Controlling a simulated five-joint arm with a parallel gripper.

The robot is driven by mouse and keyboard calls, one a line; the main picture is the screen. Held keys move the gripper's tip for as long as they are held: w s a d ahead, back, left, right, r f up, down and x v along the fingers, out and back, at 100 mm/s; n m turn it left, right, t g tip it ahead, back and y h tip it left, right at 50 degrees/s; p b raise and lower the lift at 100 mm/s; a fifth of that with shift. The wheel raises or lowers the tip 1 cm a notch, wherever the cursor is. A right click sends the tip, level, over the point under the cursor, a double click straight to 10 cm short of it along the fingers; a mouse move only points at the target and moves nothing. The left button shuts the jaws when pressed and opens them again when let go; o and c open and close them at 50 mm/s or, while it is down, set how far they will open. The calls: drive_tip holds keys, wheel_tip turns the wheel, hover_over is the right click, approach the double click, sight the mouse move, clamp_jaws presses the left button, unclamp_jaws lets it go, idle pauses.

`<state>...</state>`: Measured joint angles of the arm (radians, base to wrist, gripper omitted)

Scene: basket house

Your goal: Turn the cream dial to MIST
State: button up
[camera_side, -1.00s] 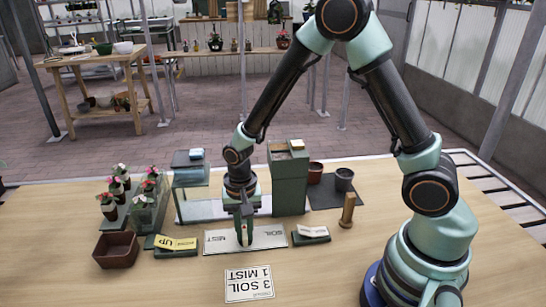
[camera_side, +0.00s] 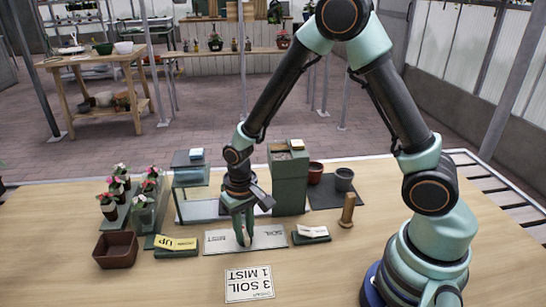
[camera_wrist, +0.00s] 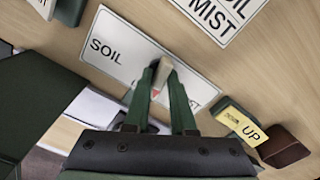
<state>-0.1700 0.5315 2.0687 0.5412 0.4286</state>
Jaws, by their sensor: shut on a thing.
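My gripper (camera_side: 244,234) points down over the white dial plate (camera_side: 270,238), which is lettered SOIL and MIST. In the wrist view my gripper (camera_wrist: 164,72) is shut on the cream dial (camera_wrist: 163,68), a pale bar between the fingertips. A small red mark shows just below it. SOIL is readable on the plate (camera_wrist: 105,47) to the left of the dial; the other word is partly covered by a finger. In the side view the fingers mostly hide the dial, so its exact pointing is hard to tell.
A white card (camera_side: 249,285) reading "3 SOIL 1 MIST" lies in front. A yellow UP tag (camera_side: 176,244) and brown tray (camera_side: 116,250) stand left. A small block with a white label (camera_side: 311,234) and a wooden peg (camera_side: 348,210) stand right. A tall green box (camera_side: 289,183) is close behind.

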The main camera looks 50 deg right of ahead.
drive_tip(key=n, duration=0.4)
drive_tip(key=shift+n, duration=2.7)
drive_tip(key=o, duration=1.4)
drive_tip(key=shift+o, duration=0.2)
